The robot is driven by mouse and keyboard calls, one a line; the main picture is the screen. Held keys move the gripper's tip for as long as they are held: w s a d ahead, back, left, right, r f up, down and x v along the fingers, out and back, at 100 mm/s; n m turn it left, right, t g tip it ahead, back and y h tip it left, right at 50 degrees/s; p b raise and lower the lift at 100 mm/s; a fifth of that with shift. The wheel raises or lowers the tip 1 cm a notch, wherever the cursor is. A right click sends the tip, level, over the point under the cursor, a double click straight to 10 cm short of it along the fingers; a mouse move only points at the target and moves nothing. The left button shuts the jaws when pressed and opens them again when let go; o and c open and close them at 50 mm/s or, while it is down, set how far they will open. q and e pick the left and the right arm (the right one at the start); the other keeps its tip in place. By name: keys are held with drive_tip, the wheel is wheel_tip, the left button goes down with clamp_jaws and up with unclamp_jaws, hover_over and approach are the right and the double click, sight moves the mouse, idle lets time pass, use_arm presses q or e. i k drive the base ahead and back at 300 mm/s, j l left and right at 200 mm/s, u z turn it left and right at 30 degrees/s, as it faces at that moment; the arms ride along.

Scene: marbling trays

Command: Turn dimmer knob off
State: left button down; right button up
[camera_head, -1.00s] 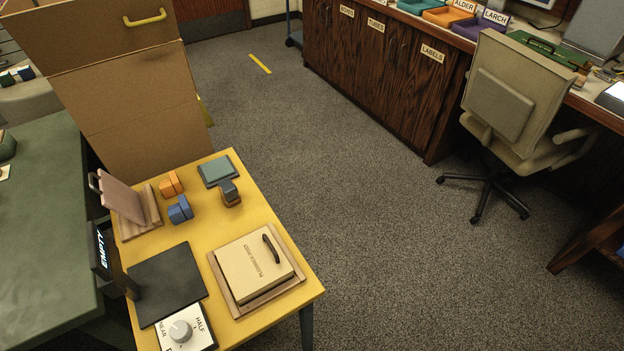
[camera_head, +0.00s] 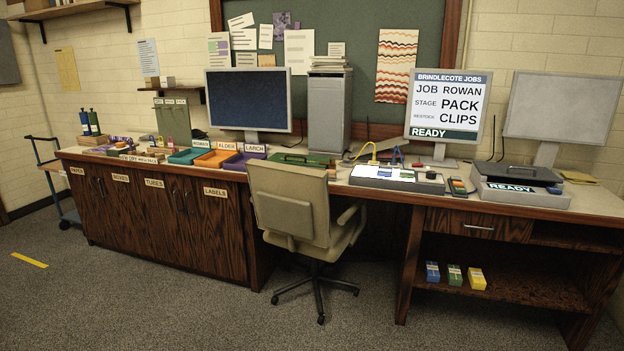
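The view takes in a long wooden desk (camera_head: 380,193) along the wall. A sign screen (camera_head: 447,104) on it reads "JOB ROWAN, STAGE PACK, RESTOCK CLIPS, READY". A light panel (camera_head: 396,178) with small items on it lies in front of the screen. A grey box (camera_head: 520,187) with a "READY" label stands to the right. Neither of my grippers shows.
A beige office chair (camera_head: 290,205) stands before the desk. Teal, orange and purple trays (camera_head: 214,158) sit on the left part. Blue, green and yellow boxes (camera_head: 454,275) are on the lower shelf. Carpet (camera_head: 150,310) is clear in front; a cart (camera_head: 62,185) stands far left.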

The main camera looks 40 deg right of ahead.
sight(430, 174)
drive_tip(key=z, duration=1.8)
drive_tip(key=i+j+z, duration=0.1)
drive_tip(key=i+z, duration=0.25)
drive_tip(key=i, duration=1.75)
